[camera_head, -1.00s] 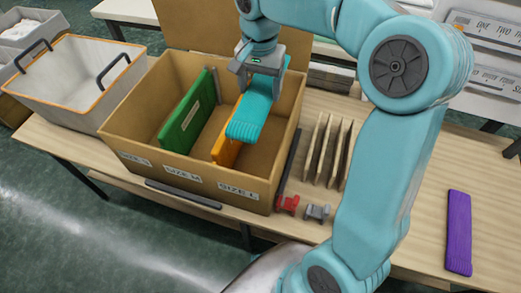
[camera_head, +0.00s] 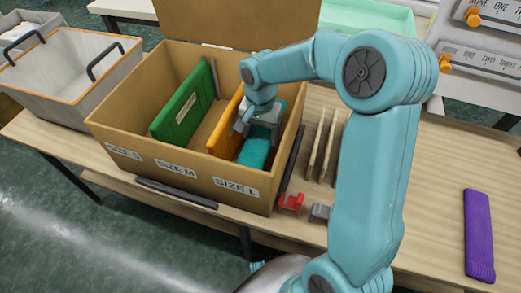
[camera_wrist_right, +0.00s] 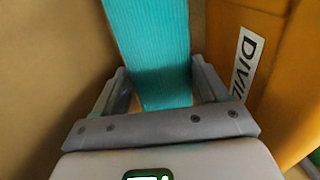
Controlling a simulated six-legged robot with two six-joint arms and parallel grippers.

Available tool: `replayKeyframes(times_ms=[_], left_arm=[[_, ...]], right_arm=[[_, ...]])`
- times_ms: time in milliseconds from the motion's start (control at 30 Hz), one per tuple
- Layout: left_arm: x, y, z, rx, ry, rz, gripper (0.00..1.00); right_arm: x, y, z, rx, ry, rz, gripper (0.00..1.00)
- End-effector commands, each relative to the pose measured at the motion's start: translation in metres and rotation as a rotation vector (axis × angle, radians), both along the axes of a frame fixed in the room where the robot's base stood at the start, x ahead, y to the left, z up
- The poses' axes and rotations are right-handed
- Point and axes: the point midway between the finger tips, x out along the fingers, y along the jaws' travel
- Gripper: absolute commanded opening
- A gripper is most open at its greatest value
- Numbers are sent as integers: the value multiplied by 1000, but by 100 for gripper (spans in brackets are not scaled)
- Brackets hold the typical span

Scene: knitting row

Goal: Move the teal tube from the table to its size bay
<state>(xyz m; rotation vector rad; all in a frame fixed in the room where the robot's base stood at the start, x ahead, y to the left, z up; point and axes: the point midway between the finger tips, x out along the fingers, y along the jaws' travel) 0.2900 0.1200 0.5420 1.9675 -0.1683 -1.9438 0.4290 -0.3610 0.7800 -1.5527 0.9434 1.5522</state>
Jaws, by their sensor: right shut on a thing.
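The teal tube (camera_head: 254,153) is a ribbed flat piece, inside the cardboard box (camera_head: 196,185) in the bay behind the SIZE L label (camera_head: 236,188). My right gripper (camera_head: 262,128) is shut on it, down between the orange divider (camera_head: 223,138) and the box's right wall. In the right wrist view the tube (camera_wrist_right: 150,40) runs between the two fingers of the right gripper (camera_wrist_right: 163,88). The orange divider (camera_wrist_right: 280,90) is close on the right there, with brown cardboard on the left. The tube's lower end and any contact with the floor are hidden. My left gripper is not in view.
A green divider (camera_head: 185,105) stands between the SIZE S and SIZE M bays. A grey bin (camera_head: 80,75) with orange rim is at left. Upright wooden slats (camera_head: 318,145) and a red clip (camera_head: 291,203) sit right of the box. A purple tube (camera_head: 479,235) lies on the table at right.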

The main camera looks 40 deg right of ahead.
Motion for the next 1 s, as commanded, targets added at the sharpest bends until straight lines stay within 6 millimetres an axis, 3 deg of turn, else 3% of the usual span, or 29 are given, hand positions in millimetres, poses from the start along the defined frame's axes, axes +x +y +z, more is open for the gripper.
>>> replayKeyframes(times_ms=[33, 267, 500, 867, 900, 967, 1000], left_arm=[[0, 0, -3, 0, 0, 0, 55], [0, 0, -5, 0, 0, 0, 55], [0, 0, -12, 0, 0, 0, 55], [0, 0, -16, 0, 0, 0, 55], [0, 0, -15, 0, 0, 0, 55], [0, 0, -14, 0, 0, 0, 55], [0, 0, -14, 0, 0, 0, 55]], right_arm=[[-1, 0, -12, 1, 4, 0, 44], [0, 0, -30, 0, 1, -1, 44], [-1, 0, -66, 1, 3, -1, 44], [0, 0, -71, 0, 0, -1, 44], [0, 0, -70, 0, 0, -1, 80], [0, 0, -69, 0, 0, -1, 99], [0, 0, -69, 0, 0, -1, 99]])
